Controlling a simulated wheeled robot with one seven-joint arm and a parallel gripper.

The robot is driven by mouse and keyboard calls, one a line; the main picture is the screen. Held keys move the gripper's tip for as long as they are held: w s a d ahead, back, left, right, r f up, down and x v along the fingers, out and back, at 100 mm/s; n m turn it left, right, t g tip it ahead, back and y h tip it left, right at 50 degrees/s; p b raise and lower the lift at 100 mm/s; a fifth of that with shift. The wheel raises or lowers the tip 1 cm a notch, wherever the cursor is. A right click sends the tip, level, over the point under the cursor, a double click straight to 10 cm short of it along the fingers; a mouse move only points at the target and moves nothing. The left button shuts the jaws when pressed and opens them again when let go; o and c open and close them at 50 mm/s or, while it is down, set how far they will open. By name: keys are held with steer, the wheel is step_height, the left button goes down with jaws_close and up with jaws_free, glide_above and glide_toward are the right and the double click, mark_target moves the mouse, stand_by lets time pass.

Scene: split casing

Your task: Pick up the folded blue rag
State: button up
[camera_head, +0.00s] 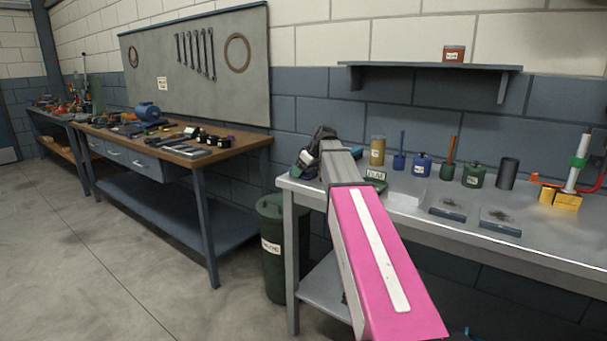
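My gripper (322,137) is a small dark shape at the far end of my pink and grey arm, over the left end of the metal bench (400,228). Its fingers are too small and dark to tell whether they are open or shut. I cannot make out a folded blue rag for certain. A dark blue-green bundle with a pale patch (306,164) lies at the bench's left end, just below and left of my gripper. I cannot tell if it is the rag or whether they touch. My arm hides part of the bench.
A yellow can (377,151), blue pot (422,165), green pot (473,176) and dark cylinder (507,173) stand along the bench's back. A green bin (272,250) stands left of the bench. A wall shelf (430,68) hangs above.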

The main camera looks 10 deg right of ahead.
steer(key=c, duration=0.5)
steer(key=shift+c, duration=0.2)
steer(key=shift+r, duration=0.2)
steer(key=shift+r, duration=0.55)
step_height(320, 180, up, 2)
steer(key=shift+r, duration=0.25)
steer(key=s+a+r, duration=0.6)
steer(key=a+r, duration=0.1)
steer(key=a, duration=0.2)
steer(key=shift+s+a, duration=0.25)
steer(key=shift+s, duration=0.15)
